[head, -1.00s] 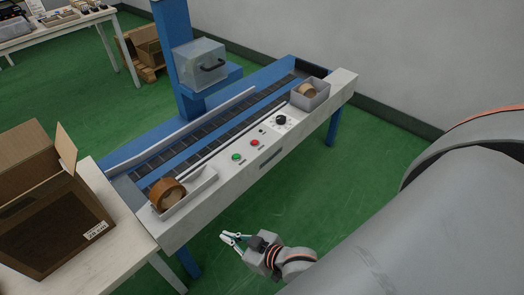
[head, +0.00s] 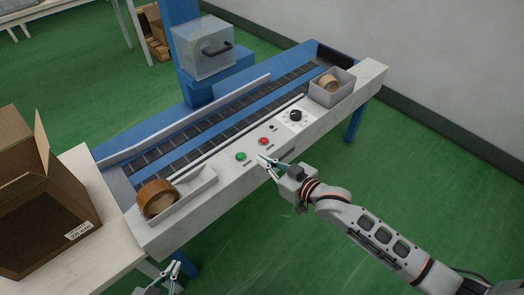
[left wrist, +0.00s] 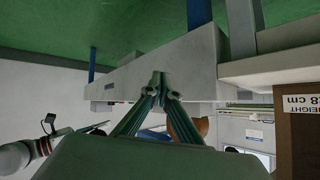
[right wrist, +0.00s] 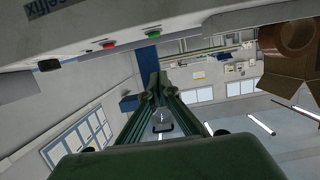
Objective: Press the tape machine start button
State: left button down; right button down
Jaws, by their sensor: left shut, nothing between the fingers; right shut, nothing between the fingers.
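The tape machine (head: 215,195) is a white and blue conveyor with a front panel. The panel holds a green button (head: 241,156), a red button (head: 263,141) and a black knob (head: 296,115). My right gripper (head: 262,158) is shut and empty at the panel's front edge, just right of the green button; contact cannot be told. The right wrist view shows its closed fingers (right wrist: 155,82) below the red button (right wrist: 109,45) and green button (right wrist: 153,33). My left gripper (head: 174,266) is shut and empty, low in front of the machine's left end.
A tape roll (head: 157,197) sits in a tray at the machine's near left end, another (head: 328,82) in a grey box at the far right. A cardboard box (head: 40,200) stands on a white table (head: 105,240) at left. The floor before the machine is clear.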

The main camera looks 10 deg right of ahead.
aim_at(246, 161)
pick_arm(q)
jog(key=shift+s, duration=0.3)
jog(key=shift+f, duration=0.1)
pick_arm(e)
jog(key=shift+w, duration=0.1)
